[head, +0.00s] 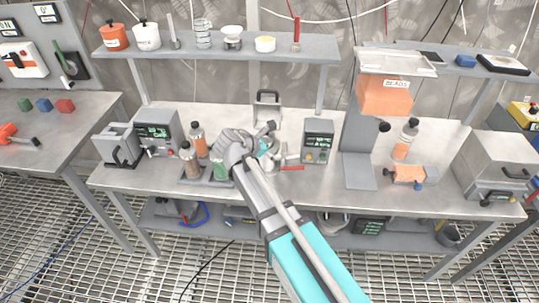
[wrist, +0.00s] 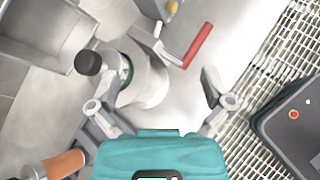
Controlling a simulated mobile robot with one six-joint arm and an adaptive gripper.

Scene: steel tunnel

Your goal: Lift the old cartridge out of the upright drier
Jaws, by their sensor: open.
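A pale upright cylinder (wrist: 148,82) with a green band near its top stands in the middle of the wrist view; it looks like the drier. A black round knob (wrist: 88,62) shows at its left. Whether the cartridge is inside the cylinder cannot be told. A red-handled lever (wrist: 197,45) lies just beyond it. In the head view my gripper (head: 268,142) is over the bench at the cylinder, largely hiding it. My gripper also shows in the wrist view (wrist: 157,88), open, with its fingers on either side of the cylinder; contact cannot be told.
Bottles with orange contents (head: 198,142) stand on a tray left of my arm. A grey meter box (head: 318,140) stands right of it. An open-lidded metal box (head: 267,108) is behind. A bead hopper (head: 385,97) stands farther right. A shelf (head: 230,47) overhangs the bench's back.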

